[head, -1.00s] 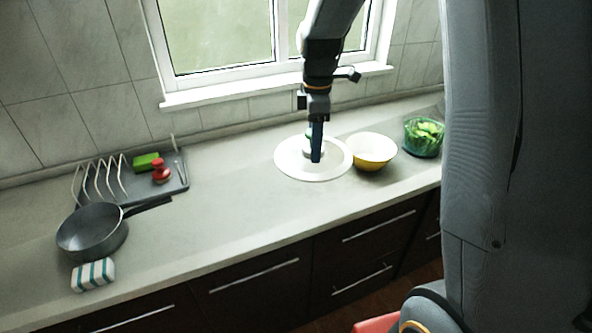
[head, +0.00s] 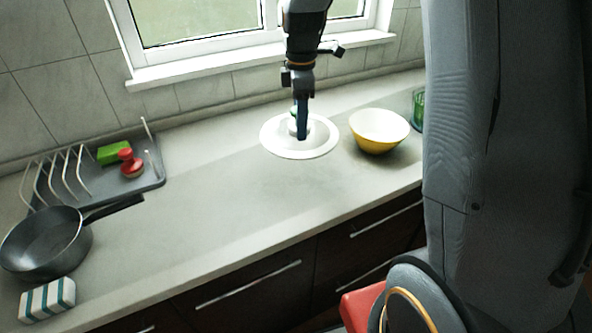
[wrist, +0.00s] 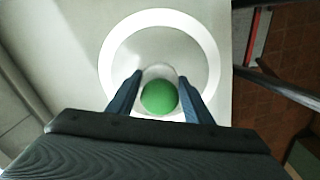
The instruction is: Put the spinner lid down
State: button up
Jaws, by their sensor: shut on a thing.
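The spinner lid is a wide, round disc with a white rim (head: 270,146) and a green knob at its middle. It lies level over the counter, left of a bowl, in the head view. In the wrist view the white rim (wrist: 112,48) rings a paler grey centre, with the round green knob (wrist: 158,97) in front. My gripper (head: 302,132) points down at the lid's middle. Its two blue fingers (wrist: 158,90) are shut on the knob, one on each side. I cannot tell whether the lid touches the counter.
The yellow and white bowl (head: 379,131) stands close to the lid's right. A green glass container (head: 418,110) is partly hidden behind my body. A frying pan (head: 45,243), a dish rack (head: 150,178) and a striped block (head: 47,299) are at left. The middle counter (head: 210,210) is clear.

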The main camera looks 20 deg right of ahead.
jog(key=shift+w+f+b, duration=0.55)
jog(key=shift+f+b, duration=0.05)
jog(key=shift+f, duration=0.65)
notch_tip(320, 180, down, 9)
jog(key=p, duration=0.2)
jog(key=shift+f+p, duration=0.2)
jog(key=shift+p, duration=0.1)
jog(key=o, duration=1.2)
jog(key=shift+f, duration=0.15)
